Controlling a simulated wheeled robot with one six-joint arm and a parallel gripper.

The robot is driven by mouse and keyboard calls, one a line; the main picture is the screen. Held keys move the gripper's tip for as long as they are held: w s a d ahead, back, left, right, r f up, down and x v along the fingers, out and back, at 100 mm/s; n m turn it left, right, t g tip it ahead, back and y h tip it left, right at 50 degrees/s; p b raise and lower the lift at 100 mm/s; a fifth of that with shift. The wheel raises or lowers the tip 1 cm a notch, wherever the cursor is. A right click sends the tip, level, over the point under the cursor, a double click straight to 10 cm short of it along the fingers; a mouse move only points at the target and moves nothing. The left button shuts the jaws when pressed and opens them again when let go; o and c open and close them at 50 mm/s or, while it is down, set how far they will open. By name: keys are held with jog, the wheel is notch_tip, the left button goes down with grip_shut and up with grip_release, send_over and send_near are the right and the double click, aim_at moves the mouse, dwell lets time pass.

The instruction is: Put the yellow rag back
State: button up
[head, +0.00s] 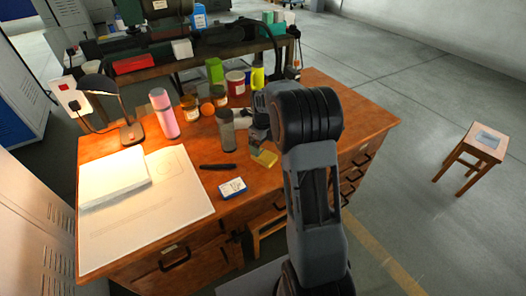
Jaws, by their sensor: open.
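A small flat yellow piece (265,158), which looks like the yellow rag, lies on the wooden desk (280,190) just right of the middle. My gripper (260,146) is low over the desk at the far edge of this piece, partly hidden by my own arm. Its jaws are open. I cannot tell whether the fingertips touch the yellow piece. A yellow bottle-like object (257,76) stands farther back on the desk.
A grey cylinder (226,130) stands close left of my gripper. A pink bottle (163,113), jars (189,108), a red can (235,83) and a lamp (130,128) stand behind. A blue-white box (232,188) and dark pen (218,167) lie nearer. The desk's right side is clear.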

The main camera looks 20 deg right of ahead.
aim_at(263, 154)
jog(key=s+a+r+n, duration=0.2)
jog(key=s+r+n, duration=0.1)
jog(key=r+n, duration=0.15)
jog(key=s+a+r+n, duration=0.2)
jog(key=r+n, duration=0.1)
jog(key=r, duration=0.3)
jog(key=s+a+n+t, duration=0.1)
jog(key=s+a+n, duration=0.2)
jog(key=s+n, duration=0.5)
jog(key=s+a+n+t, duration=0.2)
jog(key=s+n, duration=0.7)
jog(key=n, duration=0.5)
jog(key=shift+s+a+f+n, duration=0.25)
jog(key=shift+a+f+n, duration=0.1)
jog(key=shift+a, duration=0.35)
